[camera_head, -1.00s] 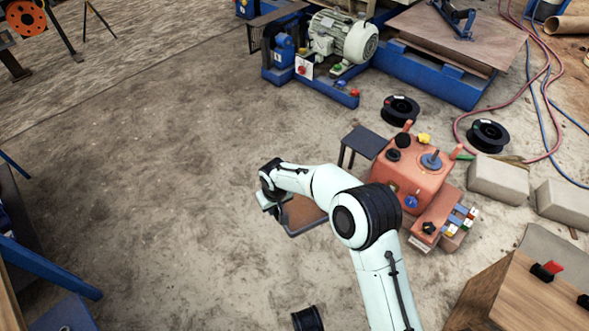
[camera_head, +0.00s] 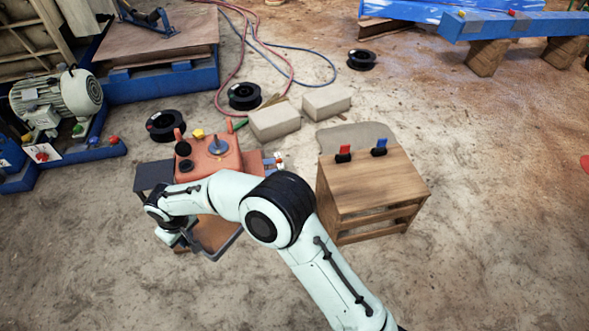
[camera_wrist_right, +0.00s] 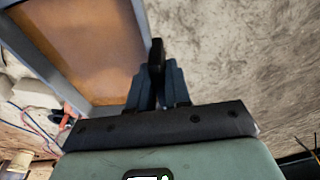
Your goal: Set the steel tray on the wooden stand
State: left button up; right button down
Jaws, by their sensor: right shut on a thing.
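The steel tray (camera_head: 228,245) has a grey rim and a brownish inside. It hangs at my right gripper (camera_head: 178,238), partly hidden behind my right arm in the head view. In the right wrist view my right gripper (camera_wrist_right: 157,75) is shut on the tray's edge, and the tray (camera_wrist_right: 85,45) fills the upper left. The wooden stand (camera_head: 376,185) is a box-like piece with slatted sides, standing to the right of my arm. Its top carries a red and a blue clip-like piece near the back edge. The tray is apart from the stand. My left gripper is not in view.
An orange machine (camera_head: 212,160) with knobs stands just behind my right arm. Concrete blocks (camera_head: 274,122) and black spools (camera_head: 244,96) lie behind it. A motor on a blue frame (camera_head: 62,98) is at the left. The floor right of the stand is clear.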

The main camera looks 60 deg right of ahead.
aim_at(371, 186)
jog(key=z, duration=1.5)
jog(key=i+l+z, duration=0.65)
jog(key=i+l, duration=0.1)
jog(key=i, duration=0.2)
